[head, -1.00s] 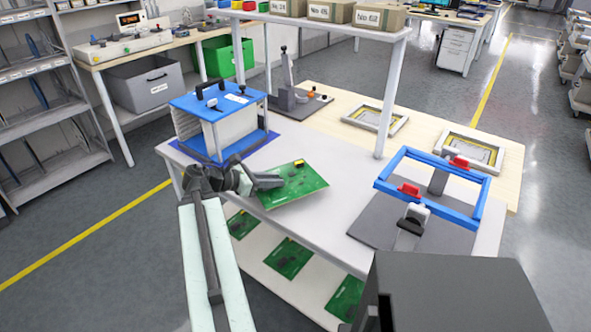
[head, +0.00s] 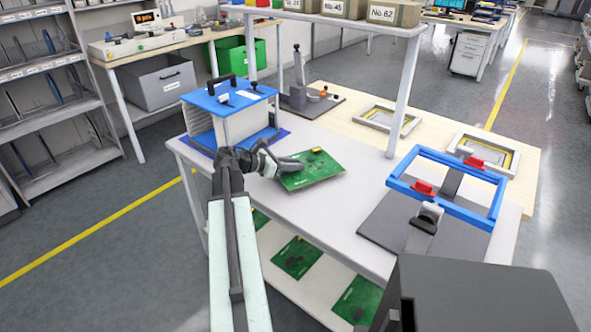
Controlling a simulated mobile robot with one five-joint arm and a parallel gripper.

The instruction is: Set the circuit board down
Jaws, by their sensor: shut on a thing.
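The green circuit board (head: 314,172) is at the middle of the white table (head: 350,203), with a small yellow part near its far edge. My gripper (head: 288,165) is shut on the board's left edge. The board looks close to level over the tabletop; I cannot tell whether it touches the surface. My gripper hides part of the board's left side.
A blue and white rack (head: 229,113) stands left behind the board. A blue frame fixture (head: 447,187) on a grey plate stands to the right. Several green boards (head: 297,257) lie on the lower shelf. A shelf post (head: 407,95) rises behind. Tabletop between board and fixture is clear.

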